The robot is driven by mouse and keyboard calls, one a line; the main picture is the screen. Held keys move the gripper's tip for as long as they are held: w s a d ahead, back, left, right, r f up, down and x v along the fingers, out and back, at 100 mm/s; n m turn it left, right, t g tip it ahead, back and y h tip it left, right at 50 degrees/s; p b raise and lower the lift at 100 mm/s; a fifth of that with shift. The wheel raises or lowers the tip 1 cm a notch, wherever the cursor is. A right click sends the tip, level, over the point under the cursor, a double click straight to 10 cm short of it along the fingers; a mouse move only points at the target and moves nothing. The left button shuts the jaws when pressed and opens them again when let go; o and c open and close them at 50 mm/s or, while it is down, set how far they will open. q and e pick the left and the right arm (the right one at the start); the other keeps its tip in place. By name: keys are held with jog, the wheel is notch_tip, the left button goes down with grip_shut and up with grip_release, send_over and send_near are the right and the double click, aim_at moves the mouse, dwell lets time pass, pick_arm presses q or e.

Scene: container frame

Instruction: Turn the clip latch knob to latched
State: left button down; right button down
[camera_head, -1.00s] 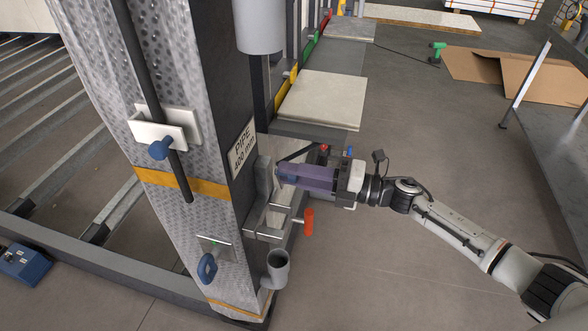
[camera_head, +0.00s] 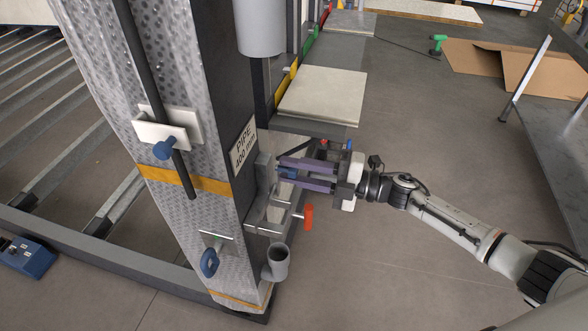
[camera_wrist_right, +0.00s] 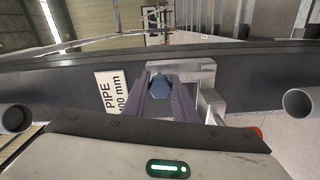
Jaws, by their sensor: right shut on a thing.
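A blue knob (camera_head: 288,173) sits at the metal bracket on the dark right side face of the post. My right gripper (camera_head: 293,174) reaches it from the right with its two purple fingers, one above the other, shut on the knob. In the right wrist view the blue knob (camera_wrist_right: 159,88) shows between the two fingertips (camera_wrist_right: 160,84). The fingers partly hide the knob, and I cannot read its latched mark. Another blue knob (camera_head: 164,148) is on a white clip (camera_head: 178,126) around a black rod. My left gripper is not in view.
An orange-red handle (camera_head: 308,217) sticks out just below my right gripper. A grey open pipe cup (camera_head: 278,263) is lower on the post. A blue ring handle (camera_head: 209,263) hangs on the front face. Pale boards (camera_head: 322,96) lie behind.

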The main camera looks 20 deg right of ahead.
jog(key=c, duration=1.4)
grip_release()
jog(key=shift+c, duration=0.2)
pick_arm(q)
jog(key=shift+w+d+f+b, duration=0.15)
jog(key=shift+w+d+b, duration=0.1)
jog(key=shift+b, duration=0.4)
pick_arm(e)
jog(key=v, duration=1)
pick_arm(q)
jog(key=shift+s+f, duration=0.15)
pick_arm(e)
jog(key=shift+s+d, duration=0.15)
